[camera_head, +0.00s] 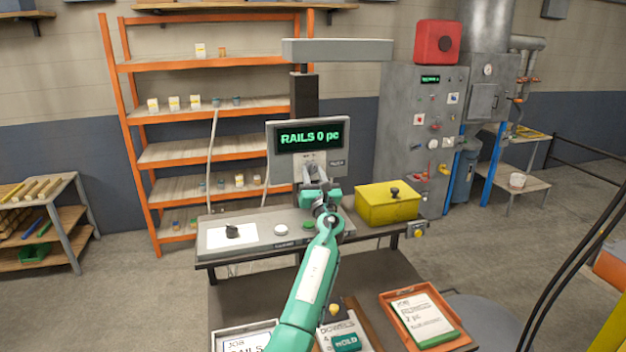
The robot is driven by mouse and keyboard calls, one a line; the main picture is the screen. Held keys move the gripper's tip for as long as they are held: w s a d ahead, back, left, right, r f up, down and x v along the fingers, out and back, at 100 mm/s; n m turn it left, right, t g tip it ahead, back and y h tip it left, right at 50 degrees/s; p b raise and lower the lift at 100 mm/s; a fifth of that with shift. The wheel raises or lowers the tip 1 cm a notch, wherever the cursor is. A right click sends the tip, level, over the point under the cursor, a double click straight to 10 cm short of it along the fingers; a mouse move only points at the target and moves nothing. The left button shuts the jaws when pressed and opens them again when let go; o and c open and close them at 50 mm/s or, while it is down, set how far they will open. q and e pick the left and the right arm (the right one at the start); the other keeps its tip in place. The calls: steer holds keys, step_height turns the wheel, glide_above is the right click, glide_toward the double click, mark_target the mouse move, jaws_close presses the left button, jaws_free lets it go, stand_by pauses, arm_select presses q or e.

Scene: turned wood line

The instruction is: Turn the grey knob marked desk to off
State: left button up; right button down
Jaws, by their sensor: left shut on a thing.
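A grey panel (283,165) with a green-lit screen (309,137) reading "RAILS 0 pc" stands at the back of the workbench (362,234). A small grey knob (312,159) is on the panel's front, just below the screen. My left gripper (314,172) reaches up to it, with its fingers at the panel, shut on the knob. The fingers partly cover the knob, so its pointer and its marking cannot be read. My right gripper is not in view.
A yellow box (387,204) stands right of my arm. A white button (281,230) and a white plate with a black knob (232,232) lie to the left. An orange tray (390,305) is at the front right. A grey cabinet (398,140) stands behind.

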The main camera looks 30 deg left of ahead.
arm_select(q)
steer(key=n+g+y+b, duration=0.1)
steer(key=n+b, duration=0.2)
steer(key=n+g+y+b, duration=0.1)
steer(key=n+g+b, duration=0.1)
steer(key=n+b, duration=0.1)
steer(key=n+g+b, duration=0.1)
steer(key=n+b, duration=0.2)
steer(key=b, duration=0.2)
steer(key=shift+w+d+f+n+g+y, duration=0.2)
steer(key=shift+w+n+g+y, duration=0.1)
steer(key=shift+y, duration=0.1)
steer(key=shift+r+n+g+b, duration=0.25)
steer(key=shift+n+g+b, duration=0.15)
steer(key=shift+n+b, duration=0.7)
steer(key=o, duration=1)
